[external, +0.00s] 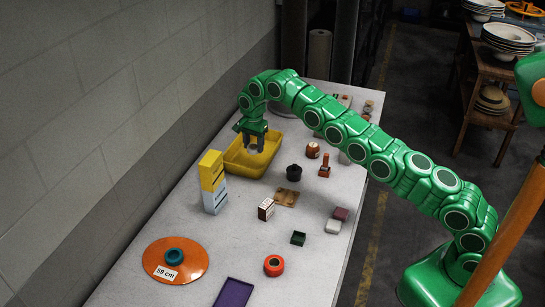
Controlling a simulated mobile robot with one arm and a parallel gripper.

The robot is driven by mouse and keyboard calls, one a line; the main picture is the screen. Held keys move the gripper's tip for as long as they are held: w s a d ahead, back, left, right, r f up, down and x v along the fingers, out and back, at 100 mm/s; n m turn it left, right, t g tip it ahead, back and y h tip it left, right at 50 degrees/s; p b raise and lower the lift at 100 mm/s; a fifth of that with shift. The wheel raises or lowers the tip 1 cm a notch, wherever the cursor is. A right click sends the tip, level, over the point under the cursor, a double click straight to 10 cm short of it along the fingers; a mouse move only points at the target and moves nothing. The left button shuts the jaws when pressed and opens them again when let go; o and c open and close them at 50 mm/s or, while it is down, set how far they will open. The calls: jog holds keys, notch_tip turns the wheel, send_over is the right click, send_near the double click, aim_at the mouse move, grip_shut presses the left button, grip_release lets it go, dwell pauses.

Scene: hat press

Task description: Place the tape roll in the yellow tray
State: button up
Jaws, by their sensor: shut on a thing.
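The yellow tray (232,166) lies toward the far left of the table, near the wall. My gripper (253,148) points down over the tray and is shut on a small pale grey thing between its fingers. It is too small to tell whether this is the tape roll, or whether it touches the tray floor. Two other ring shapes are in view: a red-orange ring (274,257) on the table near the front, and a teal ring (174,250) on an orange disc. Both stand apart from my gripper.
The orange disc (160,270) bears a "59 cm" label. A yellow and pale-blue box stack (213,183) stands upright close in front of the tray. A dark pot (294,173), small blocks and a purple tray (234,294) are spread over the grey table (225,245). Shelves with plates are at right.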

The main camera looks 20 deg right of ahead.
aim_at(255, 167)
jog(key=shift+w+d+f, duration=0.2)
jog(key=shift+w+f, duration=0.05)
jog(key=shift+f, duration=3.9)
jog(key=shift+f, duration=0.1)
jog(key=o, duration=0.8)
jog(key=shift+r, duration=3.9)
